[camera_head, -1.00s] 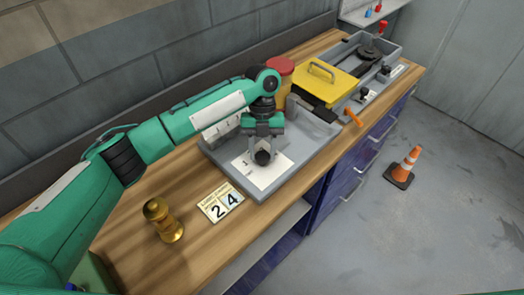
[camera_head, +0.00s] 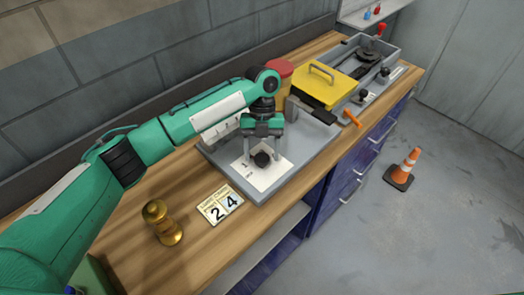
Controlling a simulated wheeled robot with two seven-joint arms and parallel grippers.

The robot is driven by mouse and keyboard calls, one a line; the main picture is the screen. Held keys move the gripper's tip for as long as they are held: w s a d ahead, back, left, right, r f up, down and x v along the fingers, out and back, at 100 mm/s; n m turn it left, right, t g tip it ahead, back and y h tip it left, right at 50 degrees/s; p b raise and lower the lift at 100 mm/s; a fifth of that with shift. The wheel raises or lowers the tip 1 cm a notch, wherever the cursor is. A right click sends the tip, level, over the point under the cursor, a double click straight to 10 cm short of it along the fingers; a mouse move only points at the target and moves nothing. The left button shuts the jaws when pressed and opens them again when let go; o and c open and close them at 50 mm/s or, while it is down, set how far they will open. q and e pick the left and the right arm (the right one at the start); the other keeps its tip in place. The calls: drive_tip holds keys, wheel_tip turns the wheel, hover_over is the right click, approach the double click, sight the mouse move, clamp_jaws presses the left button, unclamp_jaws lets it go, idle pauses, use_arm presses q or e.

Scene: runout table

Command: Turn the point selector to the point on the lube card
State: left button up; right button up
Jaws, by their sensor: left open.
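The point selector appears to be a round black knob (camera_head: 262,159) on a white plate (camera_head: 268,180) with small markings, one of which reads 1. My left gripper (camera_head: 263,154) is open and points down over the knob. Its fingers are spread to either side of it; I cannot tell whether they touch it. The knob's pointing direction is too small to make out. The lube card (camera_head: 220,204) lies flat on the wooden bench and shows the large figures 2 and 4. My right gripper is not in view.
The plate sits on a grey tray (camera_head: 304,158). Behind are a red-lidded container (camera_head: 280,68), a yellow box with a handle (camera_head: 326,84), an orange handle (camera_head: 352,118) and a grey tray of parts. A cone (camera_head: 404,168) stands on the floor.

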use_arm(q)
drive_tip(key=b+v, duration=0.1)
drive_tip(key=v, duration=1.2)
drive_tip(key=shift+r+b, duration=0.25)
drive_tip(key=shift+b, duration=0.1)
drive_tip(key=shift+r, duration=0.1)
